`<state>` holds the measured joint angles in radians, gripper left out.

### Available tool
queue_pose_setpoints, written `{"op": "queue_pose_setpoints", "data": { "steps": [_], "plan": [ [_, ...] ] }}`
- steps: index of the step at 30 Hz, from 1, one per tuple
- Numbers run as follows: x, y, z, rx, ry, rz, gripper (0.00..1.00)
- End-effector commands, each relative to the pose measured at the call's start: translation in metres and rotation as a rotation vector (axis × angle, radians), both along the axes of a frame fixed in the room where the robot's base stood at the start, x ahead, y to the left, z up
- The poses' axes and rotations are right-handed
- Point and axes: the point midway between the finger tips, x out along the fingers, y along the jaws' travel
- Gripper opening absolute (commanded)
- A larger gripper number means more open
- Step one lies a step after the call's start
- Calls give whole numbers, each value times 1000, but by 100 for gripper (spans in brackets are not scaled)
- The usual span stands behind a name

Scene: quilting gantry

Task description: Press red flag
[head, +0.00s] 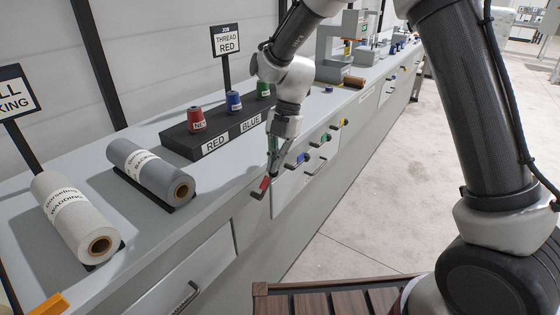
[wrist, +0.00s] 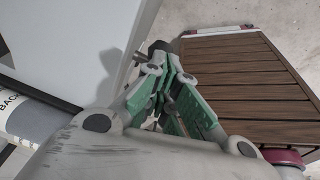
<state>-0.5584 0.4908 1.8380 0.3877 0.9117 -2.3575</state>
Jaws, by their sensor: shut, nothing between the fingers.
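The red flag (head: 264,184) is a small tab on a dark lever at the front edge of the grey counter. My gripper (head: 273,172) points down right beside it, with its fingertips close to the flag's upper right. I cannot tell whether they touch. The fingers are shut with nothing between them. In the wrist view the green-sided fingers (wrist: 166,88) come together, with a dark knob-like end (wrist: 158,48) just beyond them. The red face of the flag does not show there.
A blue flag (head: 302,158), a green flag (head: 326,137) and a yellow flag (head: 344,122) line the counter edge farther back. Thread cones, including a red cone (head: 196,120), stand on a dark labelled rack (head: 180,140). A grey roll (head: 150,170) and a white roll (head: 75,215) lie left.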

Motion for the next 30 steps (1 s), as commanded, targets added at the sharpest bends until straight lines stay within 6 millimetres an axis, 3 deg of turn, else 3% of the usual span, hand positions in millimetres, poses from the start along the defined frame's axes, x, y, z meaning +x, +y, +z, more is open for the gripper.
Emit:
{"op": "queue_pose_setpoints", "data": {
  "steps": [15,30],
  "plan": [
    [24,-16,-34,-2,0,-1,0],
    [32,-22,-50,-2,0,-1,0]
  ]
}}
